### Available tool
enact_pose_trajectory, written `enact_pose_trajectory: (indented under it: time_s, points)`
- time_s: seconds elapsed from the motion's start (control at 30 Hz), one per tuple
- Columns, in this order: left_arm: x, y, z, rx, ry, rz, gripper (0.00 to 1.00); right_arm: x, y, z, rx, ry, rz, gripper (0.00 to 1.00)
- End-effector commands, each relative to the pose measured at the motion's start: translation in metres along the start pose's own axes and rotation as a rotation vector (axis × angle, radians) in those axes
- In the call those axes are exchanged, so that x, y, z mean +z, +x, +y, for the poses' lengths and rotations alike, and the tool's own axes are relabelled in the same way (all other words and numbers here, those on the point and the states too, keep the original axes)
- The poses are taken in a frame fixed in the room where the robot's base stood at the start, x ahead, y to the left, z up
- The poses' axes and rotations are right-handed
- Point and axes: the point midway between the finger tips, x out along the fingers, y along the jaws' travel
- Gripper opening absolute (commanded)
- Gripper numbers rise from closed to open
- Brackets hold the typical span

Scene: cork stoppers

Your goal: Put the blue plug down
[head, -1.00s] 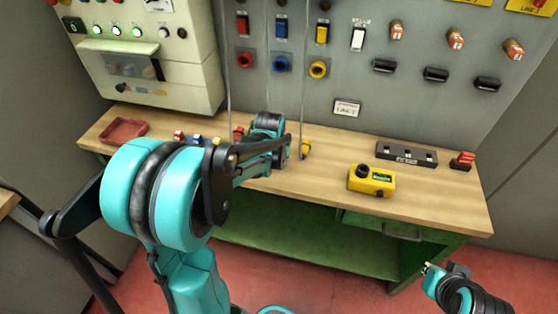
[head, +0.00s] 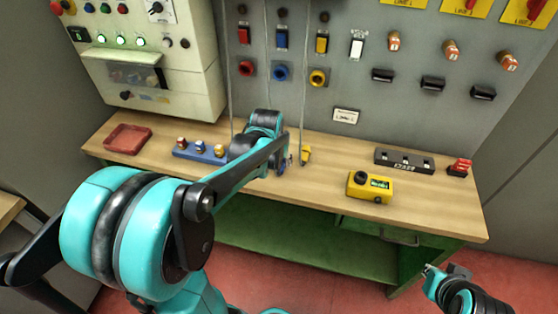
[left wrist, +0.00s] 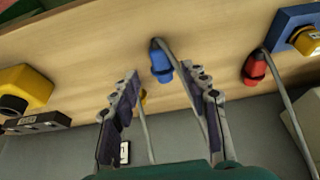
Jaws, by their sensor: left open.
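The blue plug (left wrist: 162,65) is in the left wrist view with its grey cable running from it. It appears to rest on the wooden bench (left wrist: 90,45), just beyond and between my left fingertips, with a gap on both sides. My left gripper (left wrist: 161,72) is open and holds nothing. In the head view the left gripper (head: 284,164) is low over the bench's middle, and my arm largely hides the blue plug. My right gripper (head: 442,270) is at the lower right, in front of the bench and far from the plug; its jaw opening is unclear.
A yellow plug (head: 305,154) is just right of my left gripper. A red plug (left wrist: 254,68) is to the blue plug's right in the wrist view. A yellow control box (head: 371,186), a dark socket strip (head: 405,159), a blue rack (head: 186,152) and a red tray (head: 128,139) are on the bench.

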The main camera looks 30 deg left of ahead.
Motion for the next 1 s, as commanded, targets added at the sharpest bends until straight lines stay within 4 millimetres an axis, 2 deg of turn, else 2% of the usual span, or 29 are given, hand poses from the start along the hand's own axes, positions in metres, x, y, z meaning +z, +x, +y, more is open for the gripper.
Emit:
enact_pose_trajectory:
  time_s: [0.03,0.1,0.3,1.0]
  points:
    - [-0.001,-0.015,0.000,0.000,0.000,0.000,0.46,-0.005,-0.007,0.000,0.000,0.000,0.000,0.00]
    - [-0.001,-0.029,0.000,0.000,0.000,0.000,0.46,-0.008,-0.011,0.000,0.000,0.000,0.000,0.00]
    - [-0.001,-0.053,0.000,0.000,0.000,0.000,0.46,-0.013,-0.018,0.000,0.000,0.000,0.000,0.00]
    - [0.000,-0.057,0.000,0.000,0.000,0.000,0.46,-0.013,-0.018,0.000,0.000,0.000,0.000,0.00]
